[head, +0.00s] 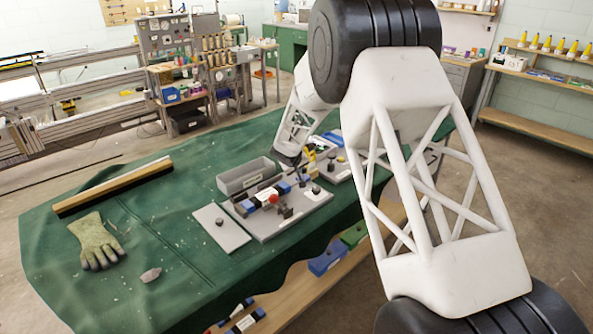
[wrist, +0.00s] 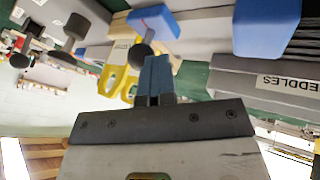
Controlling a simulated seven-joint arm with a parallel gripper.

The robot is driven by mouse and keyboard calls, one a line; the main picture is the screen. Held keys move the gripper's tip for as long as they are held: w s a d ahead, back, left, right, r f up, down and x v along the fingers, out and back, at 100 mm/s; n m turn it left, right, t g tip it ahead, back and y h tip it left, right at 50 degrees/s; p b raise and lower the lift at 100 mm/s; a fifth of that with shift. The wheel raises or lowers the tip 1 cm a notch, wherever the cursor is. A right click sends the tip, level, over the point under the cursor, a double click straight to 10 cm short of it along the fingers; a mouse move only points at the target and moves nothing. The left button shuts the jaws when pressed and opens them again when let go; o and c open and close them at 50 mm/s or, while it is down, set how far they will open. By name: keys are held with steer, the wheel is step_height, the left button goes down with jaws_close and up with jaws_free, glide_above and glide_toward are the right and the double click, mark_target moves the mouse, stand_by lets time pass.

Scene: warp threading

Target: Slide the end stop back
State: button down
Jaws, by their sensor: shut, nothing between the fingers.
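I cannot tell for certain which part is the end stop. A grey fixture board (head: 262,222) on the green-covered table carries blue blocks, dark knobs and a red ball (head: 274,199). In the wrist view, my gripper (wrist: 156,66) is shut, with its blue-grey fingertips together and nothing visibly held. A black knob (wrist: 142,54) on a stem shows close beside the fingertips; whether they touch is unclear. A yellow part (wrist: 118,72) lies to the left of the fingers, and a blue block (wrist: 155,20) is beyond them. In the head view the fingertips are too small to make out.
A grey bin (head: 245,176) stands behind the board; a labelled grey bin side (wrist: 285,82) shows at right in the wrist view. A grey plate (head: 221,228), a glove (head: 95,241), a stone (head: 150,275) and a long bar (head: 112,187) lie leftward. The table's left is mostly free.

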steer(key=shift+w+d+r, duration=0.1)
steer(key=shift+w+d, duration=0.05)
steer(key=shift+d, duration=0.05)
steer(key=shift+s+a+r, duration=0.1)
steer(key=shift+s+a, duration=0.2)
steer(key=shift+a, duration=0.2)
steer(key=s+a, duration=0.2)
steer(key=shift+a+r, duration=0.35)
steer(key=shift+r, duration=0.05)
steer(key=v, duration=0.9)
steer(key=shift+s+r, duration=0.2)
steer(key=shift+r, duration=0.05)
